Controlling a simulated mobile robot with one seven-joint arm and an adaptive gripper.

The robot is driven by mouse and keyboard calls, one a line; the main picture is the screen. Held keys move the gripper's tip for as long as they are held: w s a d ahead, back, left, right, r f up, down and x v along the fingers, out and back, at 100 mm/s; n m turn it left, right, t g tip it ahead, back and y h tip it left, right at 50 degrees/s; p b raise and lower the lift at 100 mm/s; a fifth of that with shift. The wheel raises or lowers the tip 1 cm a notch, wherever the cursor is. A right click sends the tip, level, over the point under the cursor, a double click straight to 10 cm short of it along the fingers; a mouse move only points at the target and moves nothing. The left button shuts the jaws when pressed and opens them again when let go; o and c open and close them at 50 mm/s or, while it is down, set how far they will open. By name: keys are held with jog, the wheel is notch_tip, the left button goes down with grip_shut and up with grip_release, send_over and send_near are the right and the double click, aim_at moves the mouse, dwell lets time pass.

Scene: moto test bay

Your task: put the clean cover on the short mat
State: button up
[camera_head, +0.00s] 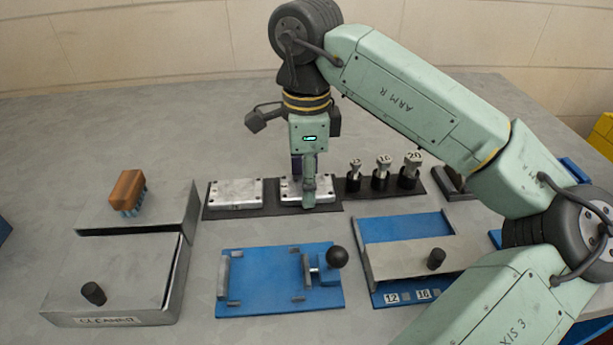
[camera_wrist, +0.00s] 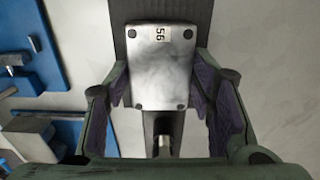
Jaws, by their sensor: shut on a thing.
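My gripper (camera_head: 309,190) points down at the right-hand silver cover (camera_head: 291,187). In the wrist view, this cover (camera_wrist: 160,75) carries a label that looks like "56" and has dark screw spots at its corners. My gripper's fingers (camera_wrist: 163,95) are shut on its two long sides. The cover lies over a dark mat (camera_head: 329,207), and I cannot tell whether it is lifted clear. A second silver cover (camera_head: 236,192) lies flat on the dark mat area (camera_head: 217,214) to the left. I cannot tell which mat is the short one, or which cover is clean.
Numbered plugs (camera_head: 382,172) stand just right of the held cover. A blue fixture (camera_head: 260,290) with a black ball knob is in front. A blue tray (camera_head: 404,228) has a grey sliding lid. A grey lidded box (camera_head: 135,268) and a brush (camera_head: 127,190) are left.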

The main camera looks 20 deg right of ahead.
jog(key=o, duration=1.3)
notch_tip(320, 180, up, 12)
jog(key=shift+r+p, duration=0.15)
jog(key=shift+p, duration=0.25)
